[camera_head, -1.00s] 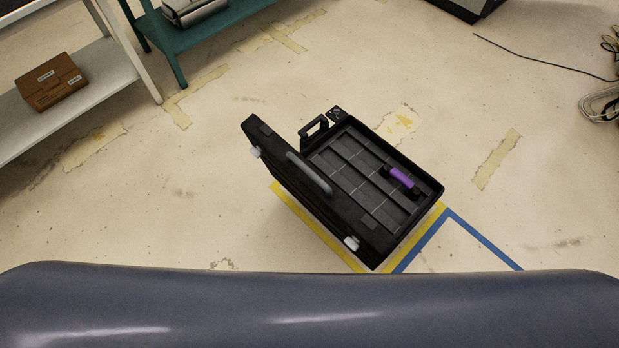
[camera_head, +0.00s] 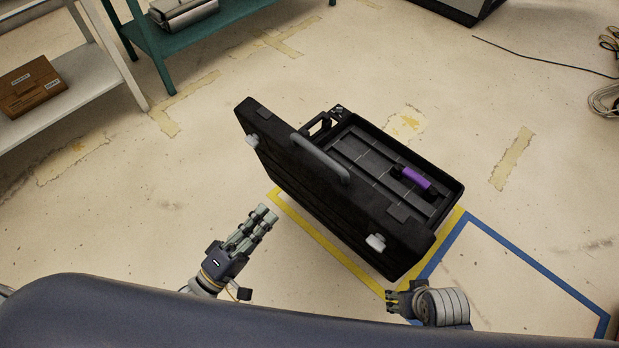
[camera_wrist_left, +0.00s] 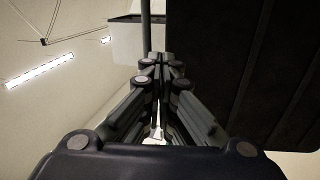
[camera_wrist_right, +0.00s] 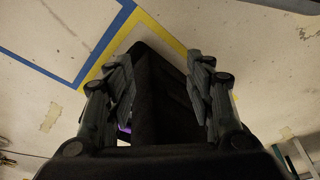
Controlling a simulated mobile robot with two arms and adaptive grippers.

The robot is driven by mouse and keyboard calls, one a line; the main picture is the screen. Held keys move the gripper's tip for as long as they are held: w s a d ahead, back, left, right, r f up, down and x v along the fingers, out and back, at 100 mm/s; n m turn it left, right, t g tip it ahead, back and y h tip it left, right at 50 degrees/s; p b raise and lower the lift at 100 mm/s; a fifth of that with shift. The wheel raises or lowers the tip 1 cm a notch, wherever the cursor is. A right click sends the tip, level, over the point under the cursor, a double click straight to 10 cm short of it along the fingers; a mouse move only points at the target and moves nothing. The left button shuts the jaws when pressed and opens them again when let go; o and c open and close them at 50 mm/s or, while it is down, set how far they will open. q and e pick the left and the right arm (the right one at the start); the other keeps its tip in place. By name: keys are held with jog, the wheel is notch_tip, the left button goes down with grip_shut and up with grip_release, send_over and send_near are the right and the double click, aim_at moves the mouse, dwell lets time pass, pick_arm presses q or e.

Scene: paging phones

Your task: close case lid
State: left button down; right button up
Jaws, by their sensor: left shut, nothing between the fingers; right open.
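The black case stands open on the floor, its lid (camera_head: 335,212) raised and tilted beside the case base (camera_head: 452,182). A grey handle (camera_head: 320,157) and two pale latches are on the lid. A purple-and-black item (camera_head: 417,180) lies in the base. My left gripper (camera_head: 266,213) is shut and empty, left of the lid and apart from it. In the left wrist view its fingers (camera_wrist_left: 160,62) meet, with a dark panel at right. My right gripper (camera_head: 391,299) is open near the case's lower corner; in the right wrist view a dark case part (camera_wrist_right: 155,95) shows between its fingers, contact unclear.
Yellow tape (camera_head: 325,238) and blue tape (camera_head: 540,262) mark the floor around the case. A white shelf (camera_head: 85,82) with a brown box (camera_head: 32,86) and a teal bench (camera_head: 205,28) stand at upper left. Cables (camera_head: 606,98) lie at far right. Floor left of the case is clear.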

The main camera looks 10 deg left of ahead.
aim_at(307, 167)
pick_arm(q)
jog(key=shift+h, duration=0.3)
jog(key=shift+s+r+x, duration=0.15)
jog(key=shift+r+x, duration=0.15)
jog(key=shift+x, duration=2.1)
jog(key=shift+s+r+x, duration=0.15)
jog(key=shift+r+x, duration=0.15)
jog(key=shift+x, duration=2.1)
jog(key=shift+s+r+x, duration=0.15)
jog(key=shift+r+x, duration=0.15)
jog(key=shift+x, duration=2.1)
pick_arm(e)
jog(key=shift+r, duration=0.7)
pick_arm(q)
jog(key=shift+w+d+r, duration=0.1)
jog(key=shift+d, duration=0.05)
